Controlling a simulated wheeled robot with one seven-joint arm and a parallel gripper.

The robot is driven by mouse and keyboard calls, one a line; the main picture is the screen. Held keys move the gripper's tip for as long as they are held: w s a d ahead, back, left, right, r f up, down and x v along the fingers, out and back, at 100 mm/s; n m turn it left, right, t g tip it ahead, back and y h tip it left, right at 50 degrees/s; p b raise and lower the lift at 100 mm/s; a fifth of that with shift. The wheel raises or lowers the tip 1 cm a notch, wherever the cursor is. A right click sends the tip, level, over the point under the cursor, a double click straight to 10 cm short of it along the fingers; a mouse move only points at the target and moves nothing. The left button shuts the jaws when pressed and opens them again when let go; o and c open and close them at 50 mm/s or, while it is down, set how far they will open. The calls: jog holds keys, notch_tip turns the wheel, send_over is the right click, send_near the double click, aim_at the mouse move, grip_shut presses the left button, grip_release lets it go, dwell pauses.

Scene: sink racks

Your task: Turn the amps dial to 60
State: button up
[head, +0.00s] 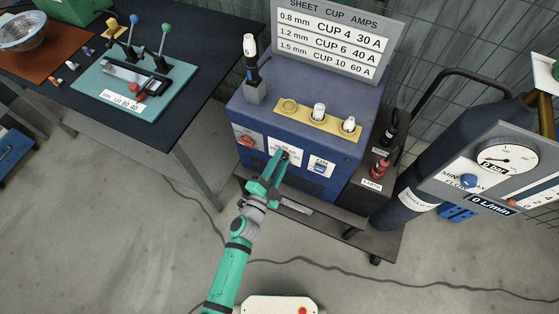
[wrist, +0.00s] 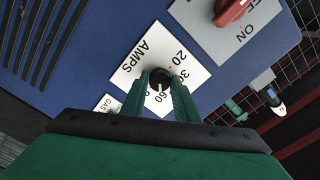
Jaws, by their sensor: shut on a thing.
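The amps dial is a black knob (wrist: 159,80) on a white AMPS plate (wrist: 140,62) on the front of a blue machine (head: 240,113). In the wrist view my gripper (wrist: 160,87) has one finger on each side of the knob and is shut on it. A white pointer mark on the knob points down in that picture. Numbers 20, 30 and 60 show around its right side; the lower numbers are partly hidden by the fingers. In the head view my gripper (head: 274,165) reaches the front panel and covers part of the AMPS plate (head: 290,147).
A red switch (head: 246,141) sits left of the dial and a GAS switch (head: 320,167) right. A gas cylinder with gauge (head: 508,157) stands right, a dark workbench (head: 195,60) left.

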jog(key=o, duration=1.1)
jog(key=shift+c, duration=0.2)
jog(key=shift+s, duration=0.1)
jog(key=v, duration=1)
jog(key=shift+s+a, duration=0.2)
jog(key=shift+s, duration=0.05)
jog(key=s+d+r+n+y, duration=0.1)
jog(key=s+r+n+y, duration=0.1)
jog(key=s+n, duration=0.3)
jog(key=s+d+r+n+y, duration=0.2)
jog(key=s+r+n, duration=0.3)
jog(key=s, duration=0.4)
jog(key=s+d+r+n+g+y, duration=0.1)
jog(key=s+d+r+n+y, duration=0.1)
jog(key=s+n, duration=0.3)
jog(key=s+r+y, duration=0.1)
jog(key=s, duration=0.2)
jog(key=shift+d+r+n, duration=0.2)
jog(key=shift+r+n, duration=0.05)
jog(key=shift+n, duration=0.15)
